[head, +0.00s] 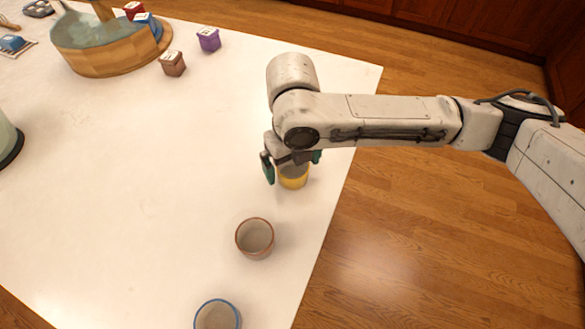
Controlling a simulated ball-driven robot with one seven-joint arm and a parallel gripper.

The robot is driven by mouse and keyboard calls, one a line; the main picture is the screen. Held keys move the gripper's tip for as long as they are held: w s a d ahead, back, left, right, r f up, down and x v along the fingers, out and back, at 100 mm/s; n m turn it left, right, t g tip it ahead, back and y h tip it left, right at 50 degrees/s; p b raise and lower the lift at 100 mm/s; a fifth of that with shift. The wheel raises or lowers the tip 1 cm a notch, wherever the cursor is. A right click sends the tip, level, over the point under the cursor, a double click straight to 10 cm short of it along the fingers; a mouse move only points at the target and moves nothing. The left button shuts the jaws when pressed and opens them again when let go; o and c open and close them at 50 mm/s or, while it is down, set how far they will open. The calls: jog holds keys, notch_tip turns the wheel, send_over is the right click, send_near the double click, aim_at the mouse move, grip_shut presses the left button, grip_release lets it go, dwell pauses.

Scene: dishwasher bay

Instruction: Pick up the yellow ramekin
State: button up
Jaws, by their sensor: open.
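The yellow ramekin (293,181) stands on the white counter near its right edge. My gripper (291,168) is above it, with its dark green fingertips open and apart on the left and right of the ramekin's upper part. The gripper and wrist hide part of the ramekin's rim. I cannot tell whether either finger touches it.
A brown-rimmed cup (254,238) and a blue-rimmed cup (217,314) stand nearer on the white counter (150,190). The counter's middle is clear.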

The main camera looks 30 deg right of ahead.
jog(key=shift+f, duration=0.65)
jog(key=shift+c, duration=0.5)
jog(key=c, duration=1)
jog(key=shift+r, duration=0.2)
